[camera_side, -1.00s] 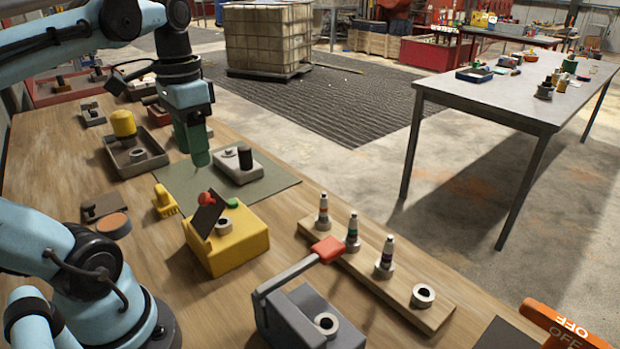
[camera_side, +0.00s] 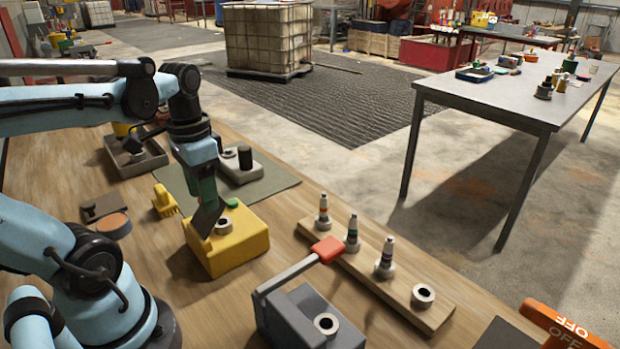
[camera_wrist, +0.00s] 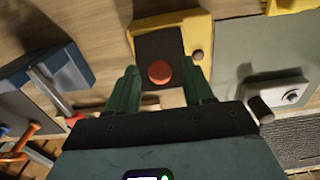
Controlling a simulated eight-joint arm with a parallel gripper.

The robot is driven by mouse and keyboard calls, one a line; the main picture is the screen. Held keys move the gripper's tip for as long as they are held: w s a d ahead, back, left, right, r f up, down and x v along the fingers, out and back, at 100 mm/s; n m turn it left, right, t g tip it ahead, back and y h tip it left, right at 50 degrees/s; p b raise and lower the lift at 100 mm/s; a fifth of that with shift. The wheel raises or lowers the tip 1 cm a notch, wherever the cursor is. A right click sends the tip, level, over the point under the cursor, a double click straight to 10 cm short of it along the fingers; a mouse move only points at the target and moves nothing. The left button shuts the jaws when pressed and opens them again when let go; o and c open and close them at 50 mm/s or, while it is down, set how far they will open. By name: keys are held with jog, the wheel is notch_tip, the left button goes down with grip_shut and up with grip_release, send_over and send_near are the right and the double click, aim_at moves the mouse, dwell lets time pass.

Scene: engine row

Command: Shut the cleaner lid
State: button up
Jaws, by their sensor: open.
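The yellow box (camera_side: 240,249), probably the cleaner, stands on the wooden bench and also shows in the wrist view (camera_wrist: 199,34). Its dark lid (camera_side: 208,218) is raised and tilted up at the box's left side. In the wrist view the lid (camera_wrist: 158,45) carries a round red knob (camera_wrist: 160,72). My gripper (camera_side: 203,192) is above the lid, pointing down. In the wrist view my gripper (camera_wrist: 162,88) is open, with one green finger on each side of the knob and gaps between. In the side view the gripper hides the knob.
A grey block (camera_side: 238,169) with a black post sits behind. A yellow brush (camera_side: 164,201) lies left of the box.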

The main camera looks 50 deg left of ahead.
jog(key=shift+c, duration=0.5)
grip_shut()
jog(key=shift+w, duration=0.1)
jog(key=shift+w+f+g, duration=0.3)
jog(key=shift+w+g, duration=0.45)
jog(key=shift+g, duration=0.35)
jog(key=shift+w+f+g, duration=0.25)
jog(key=shift+w+g, duration=0.1)
jog(key=shift+g, duration=0.3)
jog(key=shift+w+f+g, duration=0.25)
jog(key=shift+w+g, duration=0.1)
jog(key=shift+g, duration=0.3)
jog(key=shift+o, duration=0.5)
grip_release()
